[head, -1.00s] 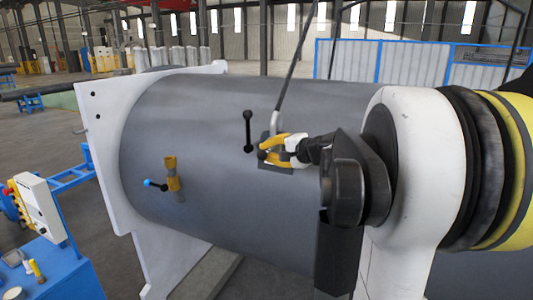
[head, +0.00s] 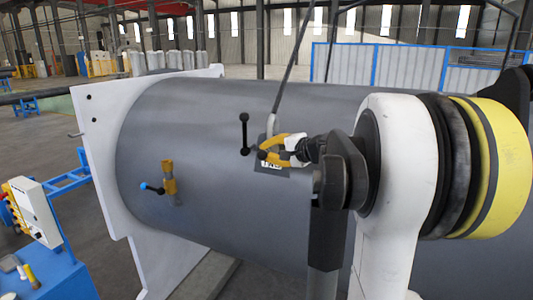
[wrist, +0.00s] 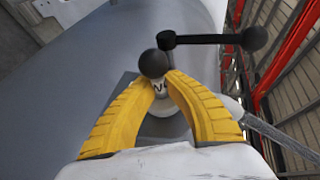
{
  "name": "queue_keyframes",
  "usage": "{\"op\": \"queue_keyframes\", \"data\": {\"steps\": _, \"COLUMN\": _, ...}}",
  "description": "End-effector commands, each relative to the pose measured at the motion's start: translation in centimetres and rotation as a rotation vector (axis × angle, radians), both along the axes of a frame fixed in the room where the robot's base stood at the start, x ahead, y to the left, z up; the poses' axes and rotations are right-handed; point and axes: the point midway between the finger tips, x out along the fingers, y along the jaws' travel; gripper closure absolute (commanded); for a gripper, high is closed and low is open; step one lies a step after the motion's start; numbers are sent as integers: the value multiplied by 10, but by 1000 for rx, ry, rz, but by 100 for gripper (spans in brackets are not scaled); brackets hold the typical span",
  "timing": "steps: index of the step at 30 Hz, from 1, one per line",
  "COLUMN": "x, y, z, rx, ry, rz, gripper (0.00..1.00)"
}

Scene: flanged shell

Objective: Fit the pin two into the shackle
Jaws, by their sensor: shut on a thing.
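My gripper (head: 264,149) has yellow fingers closed together near a dark plate (head: 285,168) on the grey shell's side. In the wrist view my gripper (wrist: 160,78) has its fingertips meeting just behind a black ball (wrist: 153,63), which also shows in the head view (head: 262,155). A black bar with ball ends (head: 244,133) stands upright just left of the fingertips; it also shows in the wrist view (wrist: 205,39). I take bar and ball for the pin, but their join is unclear. A grey loop (head: 274,126), possibly the shackle, hangs behind the fingers; its opening is hidden.
The large grey shell (head: 200,110) has a white flange plate (head: 98,150) at its left end. A dark cable (head: 295,72) rises above my gripper.

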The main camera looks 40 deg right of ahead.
Motion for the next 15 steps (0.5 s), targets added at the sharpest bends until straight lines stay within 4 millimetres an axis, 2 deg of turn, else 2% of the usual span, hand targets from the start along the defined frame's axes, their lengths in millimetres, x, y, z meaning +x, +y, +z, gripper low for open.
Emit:
{"op": "queue_keyframes", "data": {"steps": 1, "x": 1, "y": -2, "z": 0, "rx": 0, "ry": -1, "rz": -3, "gripper": 100}}
{"op": "queue_keyframes", "data": {"steps": 2, "x": 1, "y": -2, "z": 0, "rx": 0, "ry": -1, "rz": -3, "gripper": 81}}
{"op": "queue_keyframes", "data": {"steps": 3, "x": 0, "y": -2, "z": 1, "rx": 0, "ry": -1, "rz": -3, "gripper": 69}}
{"op": "queue_keyframes", "data": {"steps": 4, "x": 1, "y": -2, "z": 1, "rx": 0, "ry": -1, "rz": -3, "gripper": 65}}
{"op": "queue_keyframes", "data": {"steps": 15, "x": 1, "y": -3, "z": 2, "rx": 1, "ry": -5, "rz": -6, "gripper": 65}}
